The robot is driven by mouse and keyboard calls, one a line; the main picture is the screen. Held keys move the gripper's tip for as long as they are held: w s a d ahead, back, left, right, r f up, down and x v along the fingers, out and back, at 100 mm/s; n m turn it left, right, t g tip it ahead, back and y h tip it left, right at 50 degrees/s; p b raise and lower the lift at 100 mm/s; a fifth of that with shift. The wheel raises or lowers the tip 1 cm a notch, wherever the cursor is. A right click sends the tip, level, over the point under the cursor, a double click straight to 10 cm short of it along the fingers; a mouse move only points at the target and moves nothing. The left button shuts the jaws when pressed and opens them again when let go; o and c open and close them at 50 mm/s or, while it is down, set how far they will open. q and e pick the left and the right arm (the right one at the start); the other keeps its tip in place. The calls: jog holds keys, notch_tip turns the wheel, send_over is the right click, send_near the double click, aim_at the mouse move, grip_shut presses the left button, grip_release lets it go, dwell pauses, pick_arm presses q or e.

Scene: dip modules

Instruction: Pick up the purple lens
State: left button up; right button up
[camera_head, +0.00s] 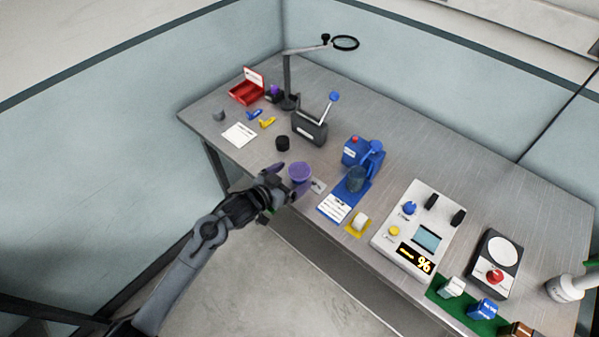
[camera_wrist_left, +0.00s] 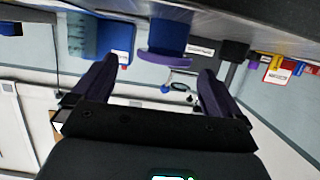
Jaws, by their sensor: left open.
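The purple lens (camera_head: 300,171) is a short round piece with a purple top, near the front edge of the metal bench. In the left wrist view the lens (camera_wrist_left: 168,36) appears upside down as a blue-purple cylinder with a wider purple rim. My left gripper (camera_head: 289,180) is open, just in front of the lens at the bench edge. In the left wrist view its two purple-grey fingers (camera_wrist_left: 157,78) stand apart, with the lens ahead in the gap between them. I cannot tell whether a finger touches it.
A black cylinder (camera_head: 283,144) stands behind the lens. A blue mat (camera_head: 361,187) with a grey-blue cup (camera_head: 356,179) and a white card (camera_head: 335,207) lie to its right. Behind are a dark box with a lever (camera_head: 309,128) and a magnifier stand (camera_head: 288,85).

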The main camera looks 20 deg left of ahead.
aim_at(299, 170)
pick_arm(q)
jog(key=shift+w+d+f, duration=0.2)
jog(key=shift+w+f, duration=0.05)
jog(key=shift+w, duration=0.4)
jog(key=shift+w+f, duration=0.15)
jog(key=shift+w, duration=0.25)
jog(key=shift+b+x, duration=0.6)
jog(key=shift+x, duration=1.65)
jog(key=shift+f, duration=0.1)
jog(key=shift+c, duration=0.2)
jog(key=shift+a, duration=0.1)
jog(key=c, duration=1)
